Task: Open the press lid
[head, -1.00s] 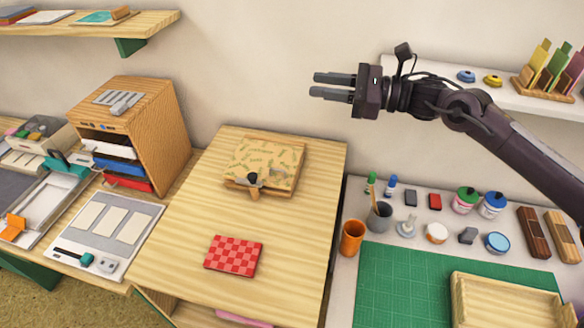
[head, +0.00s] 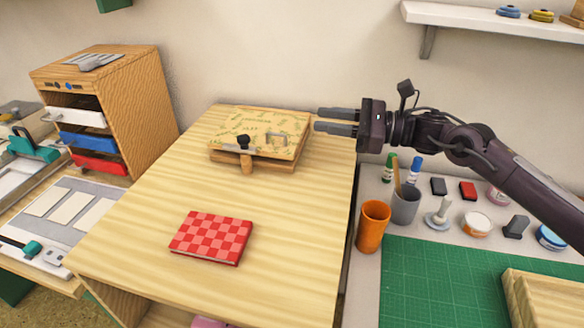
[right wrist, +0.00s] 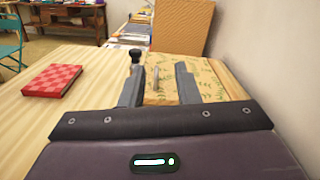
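The press (head: 233,161) is a light wooden block with a lid (head: 275,127) covered in green-patterned paper, at the back of the wooden table. The lid lies down on the base. A black knob (head: 243,142) and a metal handle (head: 277,140) sit at its front. My right gripper (head: 318,119) is open and empty, just right of the lid. In the right wrist view the lid (right wrist: 208,90) and handle (right wrist: 156,78) show between and beyond the open fingers (right wrist: 158,84), and the black knob (right wrist: 136,56) is beside the left finger. My left gripper is not in view.
A red checkered book (head: 212,237) lies on the table in front of the press. A wooden drawer cabinet (head: 140,95) stands left. An orange cup (head: 372,225), grey cup (head: 405,204) and green mat (head: 440,275) are on the lower right surface. The table's middle is clear.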

